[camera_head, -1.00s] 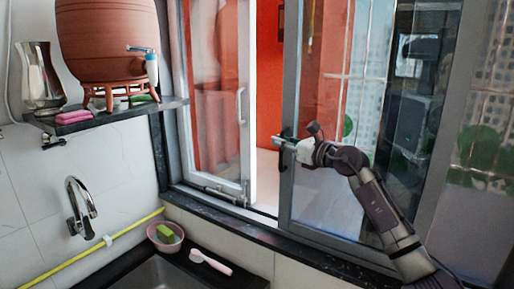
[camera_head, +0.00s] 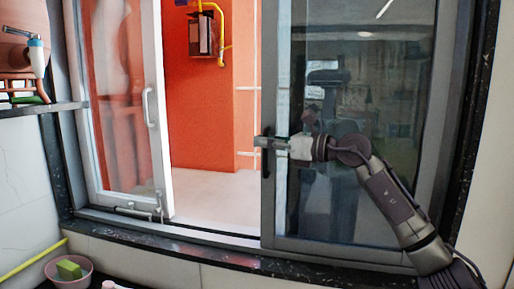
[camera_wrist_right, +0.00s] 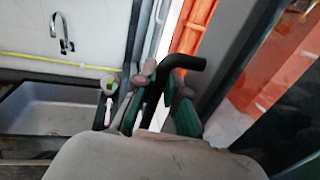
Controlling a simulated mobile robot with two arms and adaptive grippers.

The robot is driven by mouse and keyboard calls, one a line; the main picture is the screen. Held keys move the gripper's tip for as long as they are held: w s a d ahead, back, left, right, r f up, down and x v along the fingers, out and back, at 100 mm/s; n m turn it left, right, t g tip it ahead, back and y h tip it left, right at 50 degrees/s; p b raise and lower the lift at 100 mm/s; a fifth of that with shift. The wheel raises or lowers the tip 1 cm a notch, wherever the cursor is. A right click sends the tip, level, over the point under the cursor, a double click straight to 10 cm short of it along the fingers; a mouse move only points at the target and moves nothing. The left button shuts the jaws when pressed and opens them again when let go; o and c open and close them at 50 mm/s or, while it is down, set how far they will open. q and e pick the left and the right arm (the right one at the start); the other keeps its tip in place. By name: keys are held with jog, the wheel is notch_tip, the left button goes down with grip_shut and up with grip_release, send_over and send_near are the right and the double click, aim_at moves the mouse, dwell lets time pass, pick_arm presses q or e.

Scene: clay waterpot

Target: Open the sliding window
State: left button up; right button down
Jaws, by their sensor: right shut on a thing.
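The sliding window has two panes. The right, grey-framed pane (camera_head: 350,130) stands apart from the left, white-framed pane (camera_head: 120,100), leaving a wide gap onto an orange room. The left pane has a pale handle (camera_head: 149,107). My right gripper (camera_head: 268,143) is at the left edge of the right pane, on its black handle (camera_head: 266,165). In the right wrist view, the fingers of my right gripper (camera_wrist_right: 158,95) are shut on the black handle (camera_wrist_right: 183,62), whose bent end sticks out past them. My left gripper is not in view.
A dark sill (camera_head: 215,256) runs below the window. At the lower left are a pink bowl (camera_head: 84,278) with a green sponge (camera_head: 68,269) and a yellow hose (camera_head: 30,259). A shelf (camera_head: 40,110) holds a clay pot. A sink (camera_wrist_right: 60,108) shows in the right wrist view.

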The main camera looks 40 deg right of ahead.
jog(key=shift+f, duration=0.15)
jog(key=c, duration=1.5)
grip_release()
jog(key=shift+o, duration=0.2)
jog(key=shift+s+d, duration=0.1)
jog(key=v, duration=1.2)
